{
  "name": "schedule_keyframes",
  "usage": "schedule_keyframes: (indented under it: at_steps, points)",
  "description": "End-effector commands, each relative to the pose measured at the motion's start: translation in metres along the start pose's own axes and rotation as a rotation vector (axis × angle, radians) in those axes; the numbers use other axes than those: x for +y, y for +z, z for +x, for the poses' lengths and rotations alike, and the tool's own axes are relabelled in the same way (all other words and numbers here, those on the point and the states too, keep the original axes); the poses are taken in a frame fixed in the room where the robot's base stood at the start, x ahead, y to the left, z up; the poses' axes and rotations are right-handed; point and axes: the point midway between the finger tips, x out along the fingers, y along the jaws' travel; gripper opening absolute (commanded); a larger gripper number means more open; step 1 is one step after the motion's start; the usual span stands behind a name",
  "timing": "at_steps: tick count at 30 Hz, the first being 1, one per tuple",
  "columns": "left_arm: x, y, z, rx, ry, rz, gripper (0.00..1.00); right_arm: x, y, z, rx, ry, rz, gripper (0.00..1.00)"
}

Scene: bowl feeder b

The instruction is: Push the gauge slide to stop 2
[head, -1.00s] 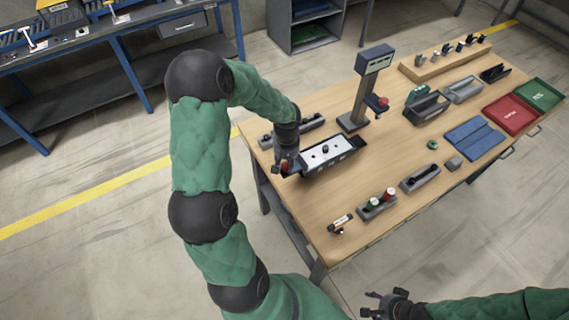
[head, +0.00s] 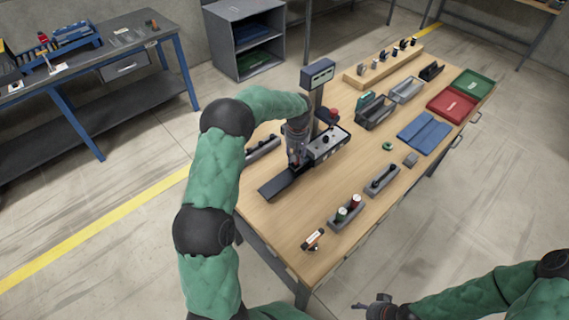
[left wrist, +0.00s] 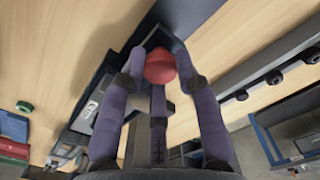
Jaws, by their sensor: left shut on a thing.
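The gauge slide (head: 328,143), a block with a pale top and a black knob, sits at the far end of its dark track (head: 284,187) in the head view. The near stretch of track is bare. My left gripper (head: 295,162) is at the slide's near end. In the left wrist view its fingers (left wrist: 160,75) are shut around a red knob (left wrist: 160,65), and the slide's pale top (left wrist: 90,108) shows to the left. The stop marks are too small to read. My right gripper (head: 370,307) is open and empty, off the table's front edge.
A post with a display (head: 318,73) stands close behind the slide. Grey holders (head: 345,212) (head: 382,180), blue mats (head: 427,132), a red tray (head: 452,106) and a green tray (head: 474,85) lie to the right. Bare wood (head: 272,217) lies in front of the track.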

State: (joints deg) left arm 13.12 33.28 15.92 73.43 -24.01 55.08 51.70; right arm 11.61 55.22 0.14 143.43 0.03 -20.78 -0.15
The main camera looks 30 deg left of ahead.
Motion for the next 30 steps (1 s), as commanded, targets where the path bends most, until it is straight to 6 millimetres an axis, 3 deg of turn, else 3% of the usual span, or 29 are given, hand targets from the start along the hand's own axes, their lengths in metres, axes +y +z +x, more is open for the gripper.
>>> schedule_keyframes:
  at_steps: [6,19,20,22,30]
  points:
    - [0.017,-0.007,-0.001,0.001,0.002,0.000,0.00,0.000,0.000,-0.001,0.000,0.000,0.000,0.55]
    - [0.019,-0.008,-0.001,0.001,0.001,0.000,0.00,0.000,0.000,-0.001,0.000,0.000,0.000,0.55]
    - [0.019,-0.008,-0.001,0.001,0.001,0.000,0.38,0.000,0.000,-0.001,0.000,0.000,0.000,0.55]
    - [0.019,-0.008,-0.001,0.001,0.001,0.000,0.56,0.000,0.000,-0.001,0.000,0.000,0.000,0.55]
    - [0.018,-0.008,0.000,0.000,0.000,0.000,0.56,0.000,0.000,-0.001,0.000,0.000,0.000,0.55]
